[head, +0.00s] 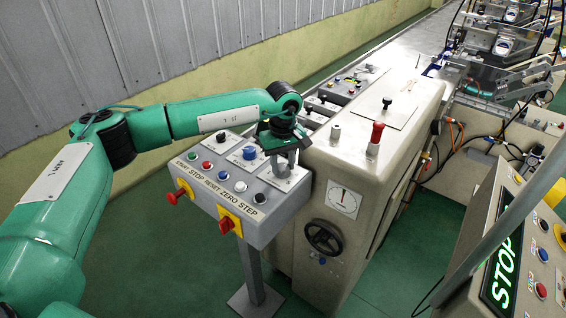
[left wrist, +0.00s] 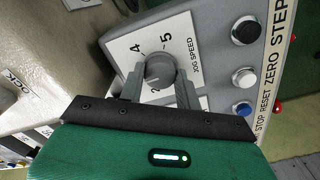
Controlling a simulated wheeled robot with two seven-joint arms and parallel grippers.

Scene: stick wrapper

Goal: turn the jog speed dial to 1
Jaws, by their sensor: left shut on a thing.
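The jog speed dial (left wrist: 159,67) is a round grey knob on a white plate (left wrist: 193,47) marked JOG SPEED. The numbers 4 and 5 show clearly beyond it and a 2 shows partly near the left finger; the 1 is hidden or not readable. My left gripper (left wrist: 160,85) has one finger on each side of the dial and is shut on it. In the head view my left gripper (head: 283,160) points down onto the plate at the right end of the control box, and it mostly hides the dial. Which number the dial points to, I cannot tell. My right gripper is out of view.
The grey control box (head: 262,232) carries several buttons, a blue knob (head: 249,153) and red switches on yellow plates (head: 229,220) at its front. A large beige machine (head: 330,160) stands close on the right. A STOP panel (head: 503,265) is at lower right.

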